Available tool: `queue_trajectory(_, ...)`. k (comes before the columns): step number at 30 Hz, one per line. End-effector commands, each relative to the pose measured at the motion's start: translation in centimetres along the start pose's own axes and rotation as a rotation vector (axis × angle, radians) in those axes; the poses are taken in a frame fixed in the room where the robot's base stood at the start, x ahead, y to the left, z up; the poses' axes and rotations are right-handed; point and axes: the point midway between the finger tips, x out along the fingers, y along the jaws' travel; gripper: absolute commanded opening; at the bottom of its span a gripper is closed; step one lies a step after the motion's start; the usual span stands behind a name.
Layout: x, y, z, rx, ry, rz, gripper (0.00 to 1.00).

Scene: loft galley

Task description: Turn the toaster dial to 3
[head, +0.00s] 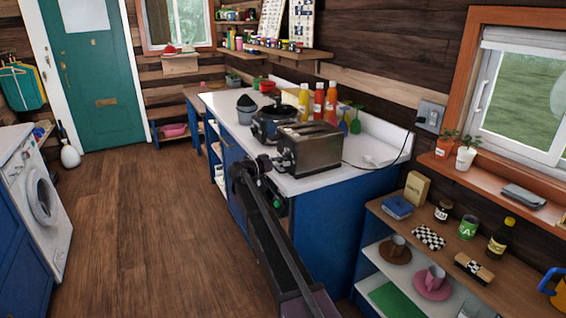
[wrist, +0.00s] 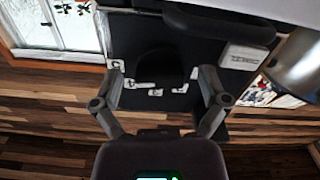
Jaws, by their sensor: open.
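The metal and black toaster (head: 312,150) stands on the white counter, at its front edge. My gripper (head: 266,163) is beside the toaster's left end, with its fingers toward it. In the wrist view, the toaster's black end panel (wrist: 120,50) fills the upper middle, with a dark round dial (wrist: 160,78) and white marks around it. My open gripper (wrist: 162,72) has one finger on each side of the dial in the picture. I cannot tell whether they touch it. The marks are too small to read, and the dial's pointer is not clear.
A black cord runs to the wall outlet (head: 430,117). A low shelf (head: 465,240) with cups and jars is at right. The wooden floor (head: 150,220) at left is clear.

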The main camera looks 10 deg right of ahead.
Motion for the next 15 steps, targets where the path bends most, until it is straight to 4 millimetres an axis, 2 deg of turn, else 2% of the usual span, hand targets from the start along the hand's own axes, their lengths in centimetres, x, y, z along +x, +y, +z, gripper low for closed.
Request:
queue_trajectory(7, 0.04, 0.00, 0.00, 0.000, 0.000, 0.000, 0.94)
queue_trajectory(8, 0.10, 0.02, 0.00, 0.000, 0.000, 0.001, 0.88)
queue_trajectory(15, 0.16, 0.04, 0.01, 0.000, 0.000, 0.001, 0.17)
